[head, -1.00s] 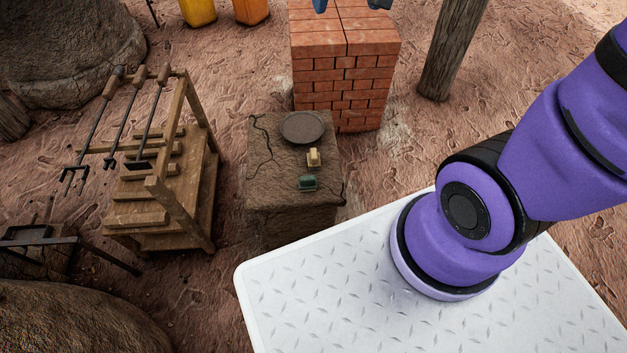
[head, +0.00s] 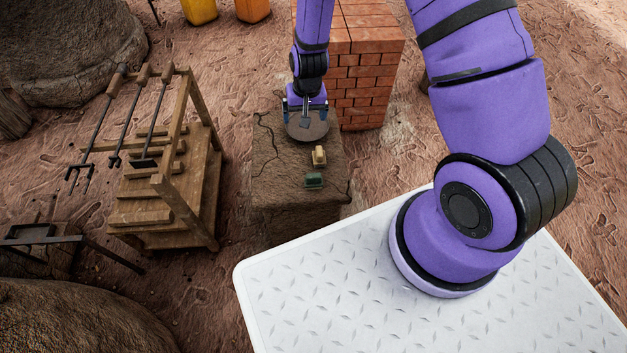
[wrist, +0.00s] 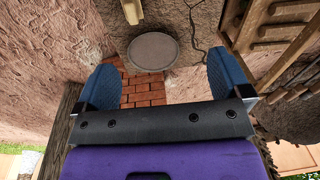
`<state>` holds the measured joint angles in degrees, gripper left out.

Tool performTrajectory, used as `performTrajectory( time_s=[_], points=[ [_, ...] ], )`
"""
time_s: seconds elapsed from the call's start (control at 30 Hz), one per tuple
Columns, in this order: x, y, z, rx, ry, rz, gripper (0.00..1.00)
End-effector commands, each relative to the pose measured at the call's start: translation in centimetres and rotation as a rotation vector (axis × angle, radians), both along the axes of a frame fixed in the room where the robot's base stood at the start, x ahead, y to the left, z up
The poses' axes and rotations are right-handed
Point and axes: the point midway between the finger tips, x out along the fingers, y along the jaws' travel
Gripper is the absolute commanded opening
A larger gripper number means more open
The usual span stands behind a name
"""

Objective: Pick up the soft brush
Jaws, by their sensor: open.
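Two small brush-like items lie on the mud block (head: 270,195): a tan one (head: 319,156) and a dark green one (head: 314,180) in front of it. I cannot tell which is the soft brush. My gripper (head: 306,112) is open and empty, above the round grey-brown plate (head: 308,129) at the block's far end, behind both items. In the wrist view, my blue fingers (wrist: 165,82) are spread wide. The plate (wrist: 152,52) shows between and beyond them, and the tan item (wrist: 132,10) is at the top edge, partly cut off.
A brick stack (head: 370,75) stands just behind the block. A wooden rack (head: 165,195) with long-handled iron tools is to the left. My white platform is in front. Yellow (head: 199,10) and orange (head: 252,9) containers stand at the back left.

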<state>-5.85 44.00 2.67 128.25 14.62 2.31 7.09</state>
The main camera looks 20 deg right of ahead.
Motion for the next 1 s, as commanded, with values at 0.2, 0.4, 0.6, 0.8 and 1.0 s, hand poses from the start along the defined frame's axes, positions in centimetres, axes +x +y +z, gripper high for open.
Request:
performTrajectory(
  time_s=[0.2, 0.4, 0.6, 0.8, 1.0],
  points=[
    [-2.4, 0.3, -9.0, -0.024, 0.057, -0.037, 0.96],
    [-4.5, 0.2, -14.1, -0.043, 0.085, -0.061, 0.96],
    [-5.4, 0.1, -16.2, -0.052, 0.094, -0.070, 0.96],
    [-5.5, 0.1, -18.8, -0.052, 0.095, -0.071, 0.96],
    [-5.4, 0.1, -21.0, -0.053, 0.094, -0.070, 0.96]
  ],
)
